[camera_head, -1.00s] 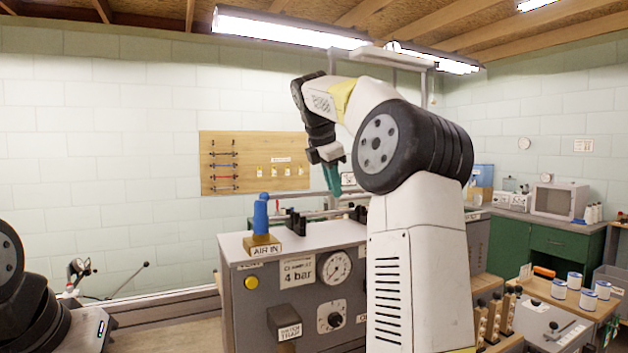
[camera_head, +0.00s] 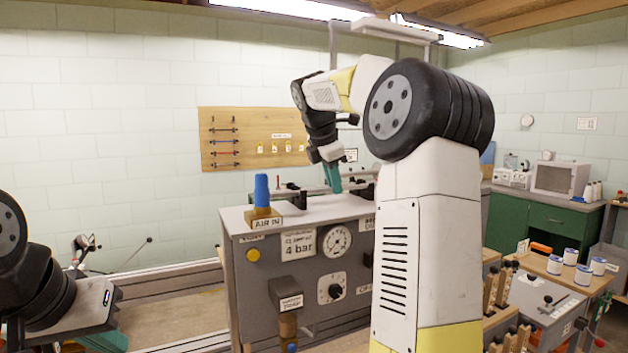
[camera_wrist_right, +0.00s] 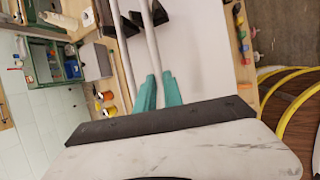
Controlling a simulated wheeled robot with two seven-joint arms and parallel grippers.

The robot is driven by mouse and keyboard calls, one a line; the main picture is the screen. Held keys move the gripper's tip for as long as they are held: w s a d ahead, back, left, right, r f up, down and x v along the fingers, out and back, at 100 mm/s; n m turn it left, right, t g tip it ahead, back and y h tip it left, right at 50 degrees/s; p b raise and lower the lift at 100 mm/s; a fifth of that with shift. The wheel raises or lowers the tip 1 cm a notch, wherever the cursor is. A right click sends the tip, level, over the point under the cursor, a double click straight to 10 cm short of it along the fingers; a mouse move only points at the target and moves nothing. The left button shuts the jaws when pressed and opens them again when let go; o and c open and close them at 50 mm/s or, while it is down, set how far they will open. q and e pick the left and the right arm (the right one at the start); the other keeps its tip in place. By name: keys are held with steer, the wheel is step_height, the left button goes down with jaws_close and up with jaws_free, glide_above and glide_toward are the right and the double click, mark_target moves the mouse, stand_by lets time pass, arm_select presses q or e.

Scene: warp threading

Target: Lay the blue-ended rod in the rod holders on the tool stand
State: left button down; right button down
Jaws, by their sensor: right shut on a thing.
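My right gripper (camera_head: 332,178) reaches down with teal fingers over the back of the grey machine top. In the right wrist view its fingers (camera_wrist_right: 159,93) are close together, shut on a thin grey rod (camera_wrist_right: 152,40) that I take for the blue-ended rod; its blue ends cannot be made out. A second grey bar (camera_wrist_right: 122,55) runs almost parallel beside it. Black blocks (camera_wrist_right: 88,25) stand near the bars; whether they are rod holders on the tool stand is unclear. My left gripper (camera_head: 104,340) is partly cut off at the lower left, its jaw opening hidden.
A grey air panel (camera_head: 310,270) with a gauge stands in front, with a blue fitting (camera_head: 262,190) on its top. A wooden board (camera_head: 253,152) with several rods hangs on the wall. White spools (camera_head: 571,257) stand on a bench at right. My right arm blocks much of the middle.

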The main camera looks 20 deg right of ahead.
steer(key=shift+f, duration=0.4)
stand_by(0.4)
steer(key=c, duration=1.4)
jaws_free()
